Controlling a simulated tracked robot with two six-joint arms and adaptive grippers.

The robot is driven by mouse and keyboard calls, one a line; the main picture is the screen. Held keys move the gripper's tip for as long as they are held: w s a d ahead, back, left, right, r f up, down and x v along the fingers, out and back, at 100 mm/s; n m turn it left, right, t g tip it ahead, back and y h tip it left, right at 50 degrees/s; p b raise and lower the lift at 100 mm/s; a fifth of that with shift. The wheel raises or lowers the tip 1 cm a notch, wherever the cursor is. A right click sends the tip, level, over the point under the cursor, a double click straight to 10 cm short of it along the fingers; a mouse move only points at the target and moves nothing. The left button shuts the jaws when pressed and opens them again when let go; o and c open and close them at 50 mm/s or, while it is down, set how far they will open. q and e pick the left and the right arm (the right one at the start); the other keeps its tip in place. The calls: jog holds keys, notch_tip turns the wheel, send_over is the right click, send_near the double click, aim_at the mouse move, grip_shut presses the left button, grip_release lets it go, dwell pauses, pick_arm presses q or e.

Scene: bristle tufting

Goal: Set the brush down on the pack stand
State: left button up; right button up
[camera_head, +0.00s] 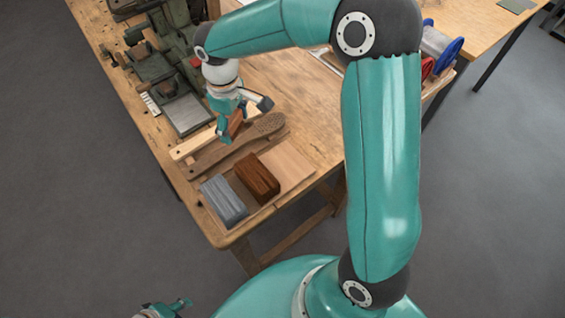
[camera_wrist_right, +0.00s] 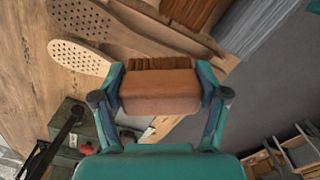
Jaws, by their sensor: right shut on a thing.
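My right gripper (camera_head: 232,122) is shut on a brush with a reddish-brown wooden block (camera_wrist_right: 160,92) and brown bristles. In the right wrist view the block sits crosswise between the two fingers; in the head view the gripper partly hides it. The gripper is over the workbench, behind the pack stand, a light wooden board (camera_head: 291,166) near the bench's front corner. On the board are a brush with brown bristles (camera_head: 258,178) and one with grey bristles (camera_head: 224,202); its right part is bare. My left gripper (camera_head: 168,308) is at the bottom edge, over the floor, away from the bench.
A green machine (camera_head: 165,75) stands at the back left. Spools (camera_head: 446,50) are at the right. My right arm covers part of the bench.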

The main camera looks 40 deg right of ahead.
aim_at(288, 158)
jog(key=s+d+r+n+b, duration=0.3)
jog(key=s+d+r+n, duration=0.55)
jog(key=n, duration=0.35)
jog(key=f, duration=0.6)
jog(key=f+b, duration=0.1)
jog(key=f, duration=1.3)
jog(key=shift+s+d+b, duration=0.35)
jog(key=shift+d+b, duration=0.05)
jog(key=o, duration=1.3)
jog(key=shift+f, duration=0.1)
